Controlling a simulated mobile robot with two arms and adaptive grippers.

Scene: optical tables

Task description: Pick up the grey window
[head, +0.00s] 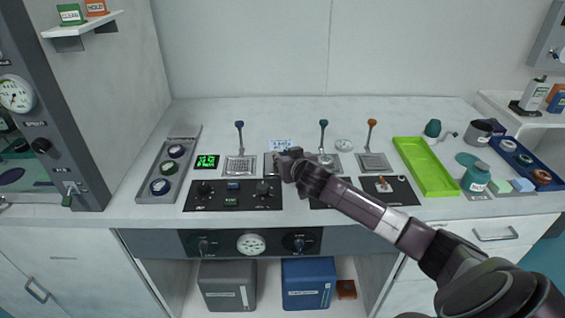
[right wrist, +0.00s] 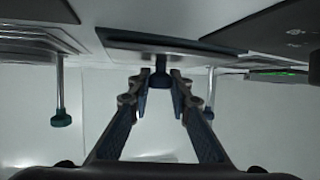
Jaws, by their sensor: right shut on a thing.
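My right gripper (head: 287,164) is at the middle of the worktop, its arm coming in from the lower right. In the right wrist view its two fingers (right wrist: 161,84) are closed on a small dark knob (right wrist: 160,66) under a flat grey plate (right wrist: 150,42), with the picture upside down. This plate looks to be the grey window; in the head view my gripper hides most of it, and only a grey edge (head: 269,168) shows. I cannot tell whether it is lifted off the worktop. My left gripper is not in view.
Upright levers with blue (head: 239,125), teal (head: 323,124) and orange (head: 372,123) knobs stand around my gripper. A black control panel (head: 215,203) lies in front.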

